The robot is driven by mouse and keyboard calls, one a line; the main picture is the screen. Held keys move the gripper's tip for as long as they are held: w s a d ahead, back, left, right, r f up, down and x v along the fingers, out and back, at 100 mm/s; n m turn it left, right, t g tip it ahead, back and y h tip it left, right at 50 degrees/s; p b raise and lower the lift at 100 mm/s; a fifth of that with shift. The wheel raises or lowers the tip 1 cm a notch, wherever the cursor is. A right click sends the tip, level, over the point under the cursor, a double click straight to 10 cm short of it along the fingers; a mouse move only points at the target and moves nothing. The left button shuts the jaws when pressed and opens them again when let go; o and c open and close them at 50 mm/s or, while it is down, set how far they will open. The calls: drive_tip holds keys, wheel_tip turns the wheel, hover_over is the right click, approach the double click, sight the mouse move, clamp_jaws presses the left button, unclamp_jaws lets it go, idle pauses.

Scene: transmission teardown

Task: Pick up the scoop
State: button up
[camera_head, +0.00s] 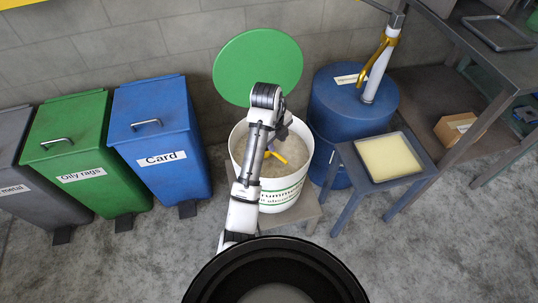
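A scoop with a yellow handle (277,157) sits in the white bucket (302,189), which is filled with a grey-tan granular material. Only the yellow part shows clearly; the rest of the scoop is hidden by my arm or the material. My arm reaches over the bucket from the front, and its end (272,140) is above the bucket, close to the yellow handle. The fingers are hidden behind the wrist, so I cannot tell whether they touch the handle.
A round green lid (258,66) leans on the wall behind the bucket. A blue drum (340,112) with a pump stands to the right, beside a small stand with a pale tray (389,157). Blue (158,127), green and grey bins stand left. Floor in front is clear.

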sight(279, 155)
drive_tip(key=f+b, duration=0.2)
drive_tip(key=f, duration=0.1)
drive_tip(key=f+b, duration=0.1)
drive_tip(key=f, duration=0.1)
drive_tip(key=shift+w+d, duration=0.3)
drive_tip(key=shift+w, duration=0.05)
drive_tip(key=shift+w+d+f, duration=0.1)
drive_tip(key=shift+f, duration=1.2)
drive_tip(key=shift+d+f, duration=0.1)
drive_tip(key=shift+f, duration=1.15)
clamp_jaws()
